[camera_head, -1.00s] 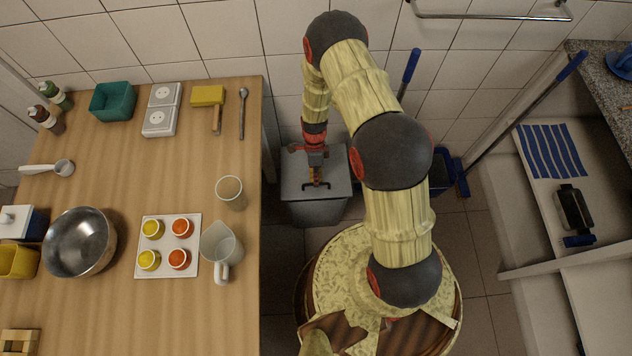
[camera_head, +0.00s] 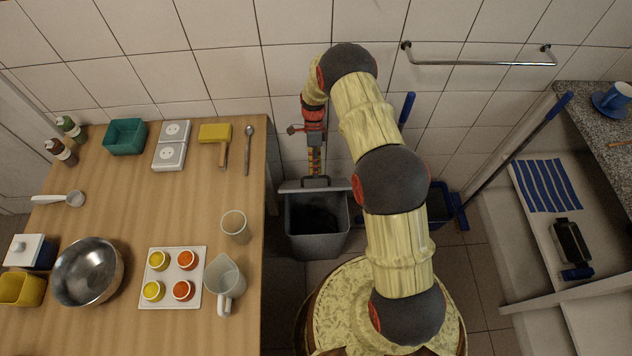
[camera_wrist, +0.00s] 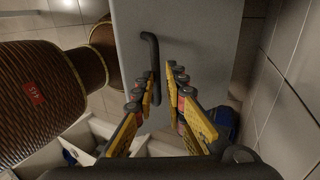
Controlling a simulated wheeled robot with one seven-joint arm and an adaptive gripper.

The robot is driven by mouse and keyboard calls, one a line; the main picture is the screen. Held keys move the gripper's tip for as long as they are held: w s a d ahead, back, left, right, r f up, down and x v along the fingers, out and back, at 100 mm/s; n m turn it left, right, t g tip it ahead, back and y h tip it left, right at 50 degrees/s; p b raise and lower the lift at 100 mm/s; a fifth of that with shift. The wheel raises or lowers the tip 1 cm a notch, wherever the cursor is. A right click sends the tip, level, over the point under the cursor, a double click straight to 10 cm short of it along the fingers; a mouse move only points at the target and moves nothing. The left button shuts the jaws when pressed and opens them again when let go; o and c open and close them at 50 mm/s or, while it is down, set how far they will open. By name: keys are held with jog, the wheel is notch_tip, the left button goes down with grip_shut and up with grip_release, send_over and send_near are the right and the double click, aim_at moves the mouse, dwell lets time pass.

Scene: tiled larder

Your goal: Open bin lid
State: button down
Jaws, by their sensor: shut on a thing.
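The grey bin (camera_head: 318,243) stands on the floor between the wooden table and my base. Its lid (camera_head: 340,185) is raised, seen nearly edge-on at the back rim, and the dark inside of the bin shows. In the wrist view the lid (camera_wrist: 190,30) is a flat grey panel with a dark bar handle (camera_wrist: 150,52). My gripper (camera_head: 315,172) is above the back of the bin, at the lid. In the wrist view my gripper (camera_wrist: 160,84) has its fingers on both sides of the handle and is shut on it.
The wooden table (camera_head: 150,215) with bowl, cups and jug is close on the left. The tiled wall is right behind the lid. A blue-handled tool (camera_head: 406,108) and a dark blue bucket (camera_head: 438,208) stand right of the bin. A sink counter (camera_head: 500,215) is at far right.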

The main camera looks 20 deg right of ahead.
jog(key=shift+w+d+f, duration=0.25)
jog(key=shift+w+d, duration=0.05)
jog(key=shift+w, duration=0.3)
jog(key=shift+w+d+f, duration=0.25)
jog(key=shift+w, duration=0.3)
jog(key=shift+s, duration=0.1)
jog(key=c, duration=1.9)
grip_release()
jog(key=shift+f, duration=0.1)
jog(key=shift+o, duration=0.4)
jog(key=shift+w+f, duration=0.1)
jog(key=shift+w, duration=0.1)
jog(key=shift+r, duration=0.2)
jog(key=shift+c, duration=0.5)
jog(key=shift+r, duration=0.1)
notch_tip(320, 180, up, 10)
jog(key=shift+a, duration=0.15)
